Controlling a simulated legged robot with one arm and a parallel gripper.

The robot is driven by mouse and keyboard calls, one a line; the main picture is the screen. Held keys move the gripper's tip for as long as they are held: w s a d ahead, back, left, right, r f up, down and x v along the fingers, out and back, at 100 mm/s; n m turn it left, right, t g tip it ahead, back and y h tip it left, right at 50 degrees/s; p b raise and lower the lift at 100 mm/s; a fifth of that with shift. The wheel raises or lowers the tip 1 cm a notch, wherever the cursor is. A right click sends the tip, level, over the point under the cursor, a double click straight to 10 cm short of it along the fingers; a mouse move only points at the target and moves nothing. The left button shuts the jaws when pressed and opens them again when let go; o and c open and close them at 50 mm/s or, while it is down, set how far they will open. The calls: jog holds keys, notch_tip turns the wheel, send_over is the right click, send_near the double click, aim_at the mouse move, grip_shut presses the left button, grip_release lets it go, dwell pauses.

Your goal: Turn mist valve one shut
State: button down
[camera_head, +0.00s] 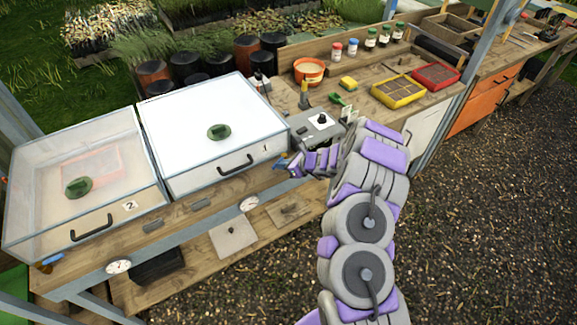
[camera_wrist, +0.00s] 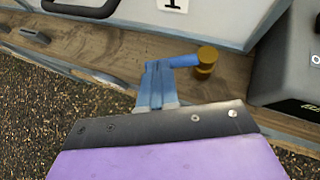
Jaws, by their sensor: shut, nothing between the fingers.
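Mist valve one has a brass body (camera_wrist: 206,58) with a blue lever handle (camera_wrist: 184,62), on the wooden front edge below the box labelled 1 (camera_head: 212,130). The lever points left from the brass body in the wrist view. My gripper (camera_wrist: 157,68) is shut, its narrow bluish fingers at the lever's free end; I cannot tell whether they touch it. In the head view my gripper (camera_head: 294,163) reaches the bench front by the box's right corner and covers much of the valve.
The box labelled 2 (camera_head: 98,160) stands to the left, with a second blue-handled valve (camera_head: 50,262) at its front. A grey control box (camera_head: 318,130) stands right of box 1. Open gravel lies in front.

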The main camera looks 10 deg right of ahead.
jog(key=w+a+m+h+b, duration=0.1)
jog(key=b, duration=0.2)
jog(key=shift+w+f+t+b, duration=0.2)
jog(key=shift+t+b, duration=0.1)
jog(key=shift+t, duration=0.1)
jog(key=shift+w+a, duration=0.15)
jog(key=shift+a, duration=0.1)
jog(key=shift+a+r, duration=0.15)
jog(key=shift+a, duration=0.3)
jog(key=shift+d, duration=0.3)
